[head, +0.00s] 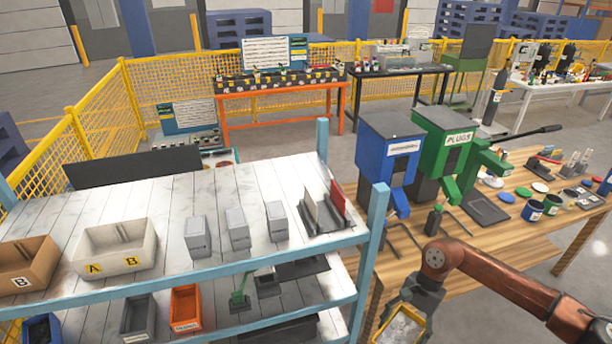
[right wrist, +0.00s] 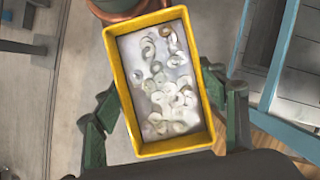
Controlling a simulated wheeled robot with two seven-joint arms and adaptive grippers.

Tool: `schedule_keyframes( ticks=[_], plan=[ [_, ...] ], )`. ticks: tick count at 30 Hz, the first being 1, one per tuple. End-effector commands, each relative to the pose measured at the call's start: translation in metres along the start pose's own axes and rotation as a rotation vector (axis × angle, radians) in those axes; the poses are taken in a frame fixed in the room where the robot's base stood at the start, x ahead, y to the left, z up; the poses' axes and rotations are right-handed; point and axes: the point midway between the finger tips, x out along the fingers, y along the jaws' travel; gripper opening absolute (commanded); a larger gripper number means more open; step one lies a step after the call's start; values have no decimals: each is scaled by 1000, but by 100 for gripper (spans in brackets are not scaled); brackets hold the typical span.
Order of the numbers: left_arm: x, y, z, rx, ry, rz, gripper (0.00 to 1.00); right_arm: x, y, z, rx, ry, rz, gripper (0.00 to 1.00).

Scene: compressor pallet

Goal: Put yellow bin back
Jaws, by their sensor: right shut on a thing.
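The yellow bin (right wrist: 160,149) is held level in the right wrist view, with several pale ring-shaped parts (right wrist: 172,95) inside. My right gripper (right wrist: 160,92) has a green finger on each long side of the bin and is shut on it. In the head view the yellow bin (head: 383,325) shows partly at the bottom edge, below my right gripper (head: 415,298), beside the rack's right post. My left gripper is out of view.
The blue-framed rack (head: 205,280) holds a brown bin (head: 27,266) and a white bin (head: 118,250) on top. An orange bin (head: 186,308) and a grey bin (head: 138,318) sit on its lower shelf. A wooden table (head: 480,245) with blue and green machines stands at right.

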Motion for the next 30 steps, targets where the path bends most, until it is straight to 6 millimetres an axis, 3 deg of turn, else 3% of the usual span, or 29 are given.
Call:
schedule_keyframes(
  ticks=[1,6,15,19,27,30],
  plan=[
    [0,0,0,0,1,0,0,-12,-11,13,-101,3,34,10],
    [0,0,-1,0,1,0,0,-44,-24,45,-419,5,169,10],
    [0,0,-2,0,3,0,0,-76,-30,75,-727,1,300,10],
    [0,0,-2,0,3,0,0,-58,-27,72,-751,-6,315,10],
    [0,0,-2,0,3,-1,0,6,-16,56,-750,-5,312,10],
    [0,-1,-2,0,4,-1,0,16,-15,54,-750,-1,309,10]
  ],
)
